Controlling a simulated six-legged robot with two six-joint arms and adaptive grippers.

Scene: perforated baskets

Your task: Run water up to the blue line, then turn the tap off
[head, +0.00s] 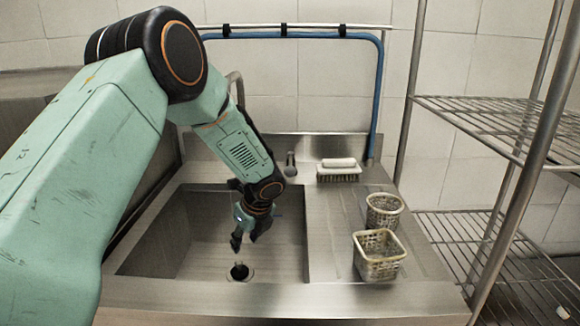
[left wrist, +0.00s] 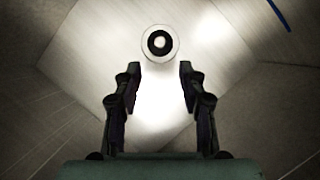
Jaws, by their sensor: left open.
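The steel sink (head: 190,262) has a bare metal floor with no visible water. Its round drain (head: 239,271) also shows in the left wrist view (left wrist: 159,42), just beyond the fingertips, as a pale ring with a dark middle. My left gripper (head: 245,239) is open and empty, pointing down inside the basin above the drain; its two fingers show apart in the left wrist view (left wrist: 161,72). A short piece of the blue line (left wrist: 279,14) shows at the top right there. A grey tap handle (head: 290,165) stands behind the basin. The curved spout (head: 238,84) is partly hidden behind my arm.
Two perforated baskets (head: 384,210) (head: 379,256) stand on the drainboard right of the sink. A brush (head: 338,173) with a pale block on it lies at the back. A blue hose (head: 378,95) hangs along the wall rail. A wire rack (head: 490,125) stands at right.

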